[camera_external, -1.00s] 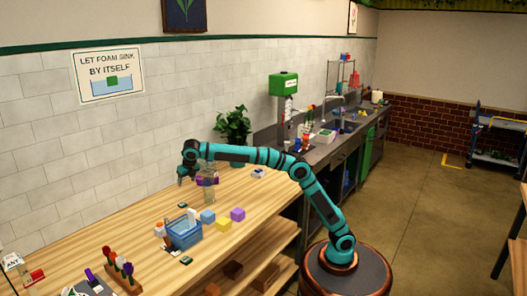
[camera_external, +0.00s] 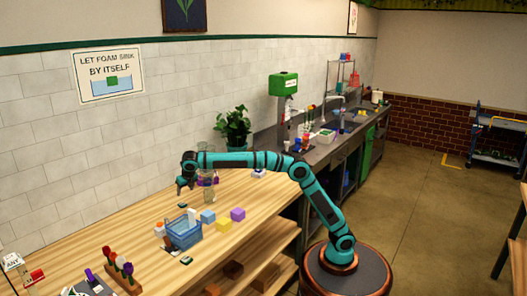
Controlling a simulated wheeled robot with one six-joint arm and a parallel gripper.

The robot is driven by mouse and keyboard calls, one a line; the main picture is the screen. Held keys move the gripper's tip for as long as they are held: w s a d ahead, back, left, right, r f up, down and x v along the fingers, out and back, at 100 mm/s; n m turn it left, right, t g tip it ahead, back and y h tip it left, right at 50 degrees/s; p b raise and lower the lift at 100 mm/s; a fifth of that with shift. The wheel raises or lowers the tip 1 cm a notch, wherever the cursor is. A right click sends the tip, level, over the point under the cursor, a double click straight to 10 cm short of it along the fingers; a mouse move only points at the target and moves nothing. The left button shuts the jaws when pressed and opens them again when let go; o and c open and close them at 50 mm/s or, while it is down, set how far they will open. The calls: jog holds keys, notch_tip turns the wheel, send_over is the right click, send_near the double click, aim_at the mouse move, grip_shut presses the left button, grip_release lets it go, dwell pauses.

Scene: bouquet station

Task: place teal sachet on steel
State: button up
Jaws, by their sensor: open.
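Two small flat dark teal-green pieces lie on the wooden bench: one behind the blue basket (camera_external: 182,205), one in front of it (camera_external: 186,261). They are too small to tell which is the teal sachet. My gripper (camera_external: 184,190) is open, pointing down above the bench, just above the rear piece in the picture. Nothing shows between its fingers. A grey counter (camera_external: 310,155), perhaps the steel, runs along the wall beyond the bench to the sink.
A blue basket (camera_external: 184,235) holds a white item. A clear vase (camera_external: 209,192) is right of my gripper. A flower rack (camera_external: 118,268) stands at the front left. A plant (camera_external: 233,127) stands behind.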

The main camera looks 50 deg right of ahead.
aim_at(182, 204)
jog(key=x, duration=1)
jog(key=shift+w+f, duration=0.3)
jog(key=shift+w, duration=0.05)
jog(key=c, duration=1.1)
jog(key=shift+r, duration=0.15)
jog(key=shift+c, duration=0.2)
